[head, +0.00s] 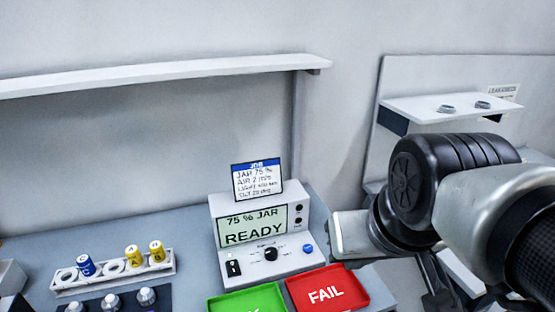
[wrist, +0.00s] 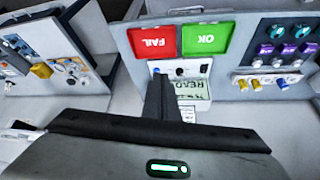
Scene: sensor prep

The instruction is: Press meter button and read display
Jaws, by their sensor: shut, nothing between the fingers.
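The meter (head: 262,240) is a pale box on the bench. Its green display (head: 252,226) reads "75 % JAR" and "READY". Below the display are a black switch (head: 233,267), a black knob (head: 270,253) and a round blue button (head: 307,248) at the right. A job card (head: 257,180) stands above the display. In the wrist view the picture is turned round, and my gripper (wrist: 161,80) is shut and empty, its dark fingers reaching toward the meter. They cover part of the display (wrist: 187,88). I see no clear contact with the button.
A red FAIL tray (head: 326,291) and a green OK tray (head: 245,303) lie in front of the meter. A rack (head: 113,273) with blue and yellow capped vials is at the left. A shelf (head: 160,74) runs along the wall above.

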